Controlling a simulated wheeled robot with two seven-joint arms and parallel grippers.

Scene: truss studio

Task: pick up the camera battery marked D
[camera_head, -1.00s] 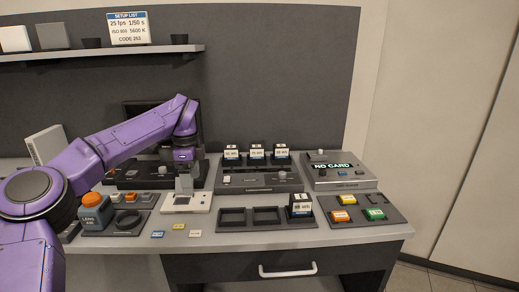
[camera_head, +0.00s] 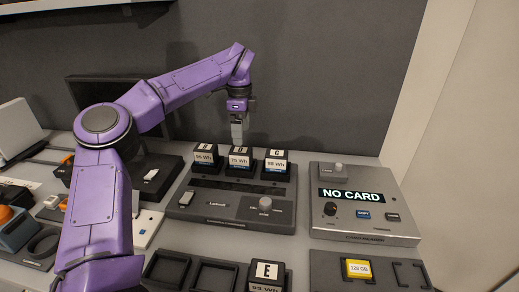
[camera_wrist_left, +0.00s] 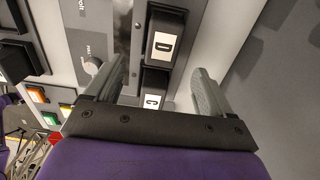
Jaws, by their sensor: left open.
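The camera battery marked D (camera_head: 240,157) is a black block with a white label, standing in the middle of a row of three on the charger (camera_head: 232,207). It also shows in the left wrist view (camera_wrist_left: 165,45). The battery marked C (camera_head: 276,161) stands to its right and shows in the wrist view (camera_wrist_left: 153,101). Another battery (camera_head: 207,154) stands to its left. My left gripper (camera_head: 238,138) points down, appearing close above or behind D; the exact gap is unclear. In the wrist view its open, empty fingers (camera_wrist_left: 160,76) spread on either side of the battery row. My right gripper is out of view.
A battery marked E (camera_head: 266,276) sits in the tray in front of the charger. A card reader (camera_head: 365,205) showing NO CARD stands to the right. A yellow card block (camera_head: 358,269) lies in the front right tray. The dark wall rises behind the table.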

